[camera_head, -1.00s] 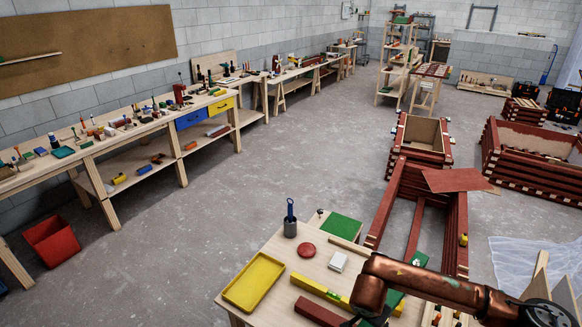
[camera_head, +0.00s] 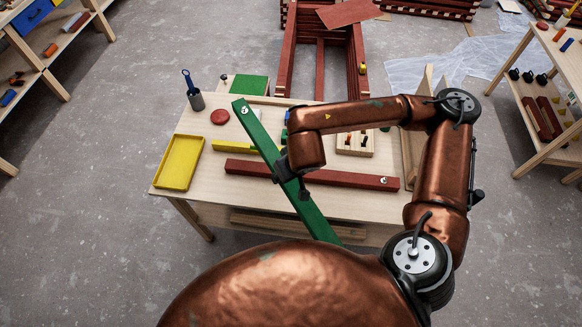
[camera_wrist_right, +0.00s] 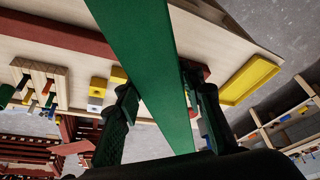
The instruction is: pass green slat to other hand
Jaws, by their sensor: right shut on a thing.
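The green slat (camera_head: 258,134) is held tilted above the workbench in the head view. Its upper end, with a small round metal fitting, points to the back left, and its lower end comes toward me past the bench's front edge. My right gripper (camera_head: 291,180) is shut on the slat near its middle. In the right wrist view the slat (camera_wrist_right: 145,70) runs between the two dark fingers (camera_wrist_right: 160,97). My left gripper is not in view.
The workbench (camera_head: 190,145) carries a red slat (camera_head: 340,178), a yellow tray (camera_head: 179,162), a yellow level (camera_head: 232,146), a red disc (camera_head: 220,117), a dark cup with a blue-handled tool (camera_head: 194,92) and a wooden block with tools (camera_head: 355,143). Open floor lies left.

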